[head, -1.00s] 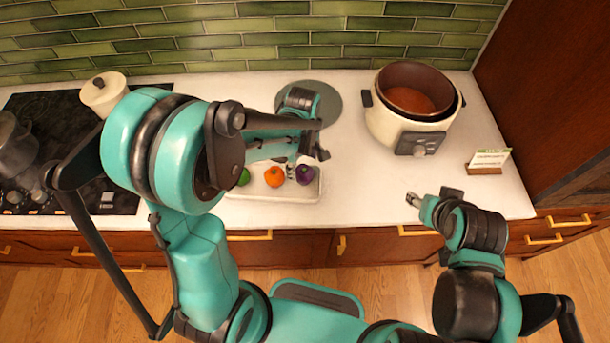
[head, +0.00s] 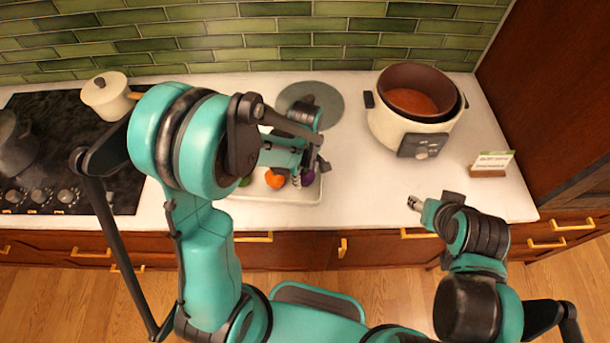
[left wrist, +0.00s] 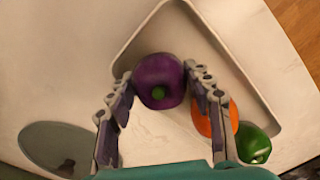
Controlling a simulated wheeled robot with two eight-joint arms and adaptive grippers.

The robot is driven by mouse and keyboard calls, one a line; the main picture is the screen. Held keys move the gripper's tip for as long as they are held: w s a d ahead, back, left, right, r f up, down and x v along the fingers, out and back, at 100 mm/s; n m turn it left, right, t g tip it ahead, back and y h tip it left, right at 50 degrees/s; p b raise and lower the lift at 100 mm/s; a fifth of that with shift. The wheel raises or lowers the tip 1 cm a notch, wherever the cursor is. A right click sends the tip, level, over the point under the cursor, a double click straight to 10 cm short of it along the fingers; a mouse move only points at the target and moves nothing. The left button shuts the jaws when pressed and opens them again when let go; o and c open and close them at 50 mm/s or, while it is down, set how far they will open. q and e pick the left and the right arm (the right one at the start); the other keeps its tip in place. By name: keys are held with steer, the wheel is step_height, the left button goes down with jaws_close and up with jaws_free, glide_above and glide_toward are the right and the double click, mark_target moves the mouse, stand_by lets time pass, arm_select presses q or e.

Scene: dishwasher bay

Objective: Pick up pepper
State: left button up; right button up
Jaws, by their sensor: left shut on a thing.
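A purple pepper (left wrist: 158,78) with a green stem lies at one end of the white tray (left wrist: 150,27). In the head view the purple pepper (head: 309,178) shows only in part beneath my left gripper (head: 307,168). In the left wrist view my left gripper (left wrist: 157,82) has its two fingers on either side of the purple pepper, shut on it. An orange pepper (left wrist: 214,120) and a green pepper (left wrist: 254,145) lie beside it in the tray. My right gripper (head: 418,204) is over the counter's front edge, away from the tray; its jaw opening is too small to judge.
A cooker (head: 408,129) with a brown inner pot stands at the back right. A small card stand (head: 490,165) is right of it. A grey round mat (head: 333,105) lies behind the tray. A stove (head: 70,150) with pots is at left.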

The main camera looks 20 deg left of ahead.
mark_target(305, 173)
arm_select(q)
step_height(305, 173, up, 4)
steer(key=shift+r+p, duration=0.2)
steer(key=shift+p, duration=0.45)
steer(key=s+d+r+p, duration=0.2)
steer(key=s+d+r, duration=0.4)
steer(key=s+d, duration=0.1)
steer(key=shift+s+d+r, duration=0.3)
steer(key=shift+s+d, duration=0.05)
steer(key=shift+d, duration=0.55)
